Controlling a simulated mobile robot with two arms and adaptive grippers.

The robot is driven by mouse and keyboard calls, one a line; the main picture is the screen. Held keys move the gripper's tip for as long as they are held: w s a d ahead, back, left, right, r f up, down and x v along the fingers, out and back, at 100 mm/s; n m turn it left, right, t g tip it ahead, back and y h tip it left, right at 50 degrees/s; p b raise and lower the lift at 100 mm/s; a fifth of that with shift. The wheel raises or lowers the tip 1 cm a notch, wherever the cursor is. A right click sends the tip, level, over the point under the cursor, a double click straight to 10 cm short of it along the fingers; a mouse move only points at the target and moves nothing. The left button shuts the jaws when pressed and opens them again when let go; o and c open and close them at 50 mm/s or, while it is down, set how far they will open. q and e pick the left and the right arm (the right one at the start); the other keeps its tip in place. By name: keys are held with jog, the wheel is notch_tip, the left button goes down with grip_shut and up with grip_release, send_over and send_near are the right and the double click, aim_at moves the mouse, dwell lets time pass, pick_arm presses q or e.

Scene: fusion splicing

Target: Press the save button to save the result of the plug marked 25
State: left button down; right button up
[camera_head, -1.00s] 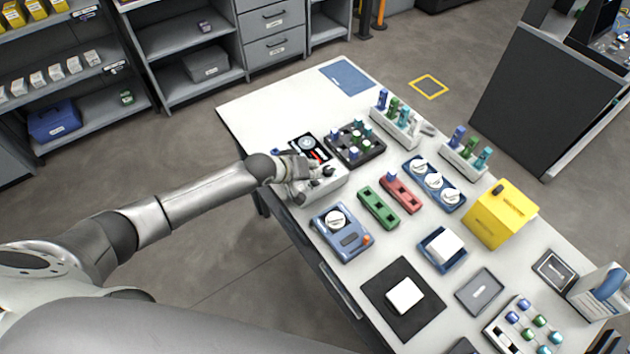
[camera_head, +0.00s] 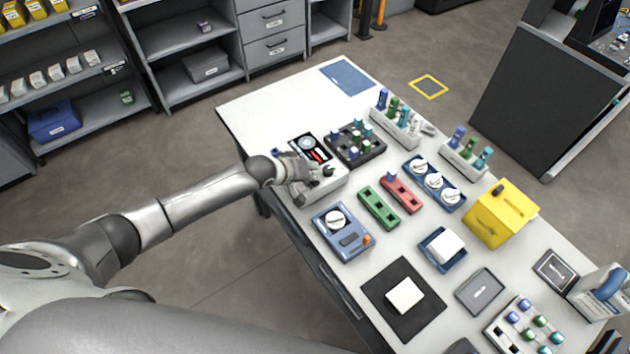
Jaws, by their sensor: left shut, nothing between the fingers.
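A white machine with a black top panel (camera_head: 307,147) stands near the left edge of the table; the panel bears a round dial and a red mark. My left gripper (camera_head: 325,174) is shut and empty over the front part of this machine. The gripper covers part of the machine, and I cannot make out a save button or tell whether the fingers touch one. A black block with several coloured plugs (camera_head: 355,145) stands just right of the machine. No number 25 is readable on any plug. My right gripper is not in view.
Close by on the white table (camera_head: 265,105) are a blue device with a white knob (camera_head: 342,232), a green block (camera_head: 378,207) and a red block (camera_head: 402,193). A yellow box (camera_head: 500,215) stands to the right. The table's far left part is clear.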

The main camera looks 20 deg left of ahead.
pick_arm(q)
jog(key=shift+f+b, duration=0.3)
jog(key=shift+f, duration=0.2)
dwell(0.4)
jog(key=shift+r, duration=0.1)
jog(key=shift+r+p, duration=0.8)
jog(key=shift+p, duration=0.2)
notch_tip(320, 180, up, 5)
jog(key=p, duration=0.5)
jog(key=shift+r, duration=0.1)
dwell(0.6)
